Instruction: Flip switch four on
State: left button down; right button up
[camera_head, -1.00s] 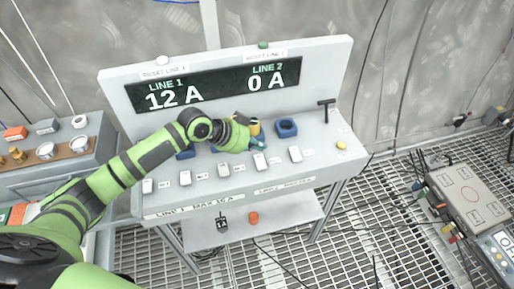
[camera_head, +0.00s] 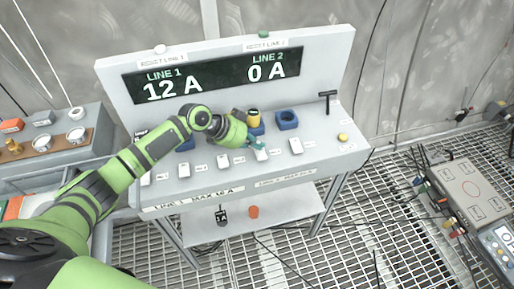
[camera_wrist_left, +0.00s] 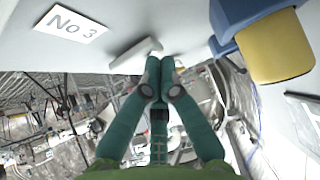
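A grey console (camera_head: 320,150) carries a row of white switches, among them one at the left (camera_head: 184,170), a middle one (camera_head: 223,162) and one at the right (camera_head: 296,146). My left gripper (camera_head: 259,146) is at the fourth white switch (camera_head: 261,155), partly covering it. In the left wrist view the green fingers (camera_wrist_left: 160,78) are together, with nothing visible between them. Their tips are close to a white switch (camera_wrist_left: 132,57) beside a "No 3" label (camera_wrist_left: 68,23); contact cannot be told. My right gripper is not in view.
The display (camera_head: 215,75) reads LINE 1 12 A, LINE 2 0 A. A yellow plug (camera_head: 254,118) stands in a blue socket behind the gripper. An empty blue socket (camera_head: 287,120), black T-handle (camera_head: 327,103) and yellow button (camera_head: 342,137) are to the right.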

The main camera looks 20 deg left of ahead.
pick_arm(q)
jog(key=shift+w+a+f+n+g+h+b, duration=0.15)
jog(key=shift+w+f+n+g+h+b, duration=0.25)
jog(key=shift+b, duration=0.6)
jog(key=shift+s, duration=0.2)
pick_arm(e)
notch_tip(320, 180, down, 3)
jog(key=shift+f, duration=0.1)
pick_arm(q)
jog(key=shift+s, duration=0.1)
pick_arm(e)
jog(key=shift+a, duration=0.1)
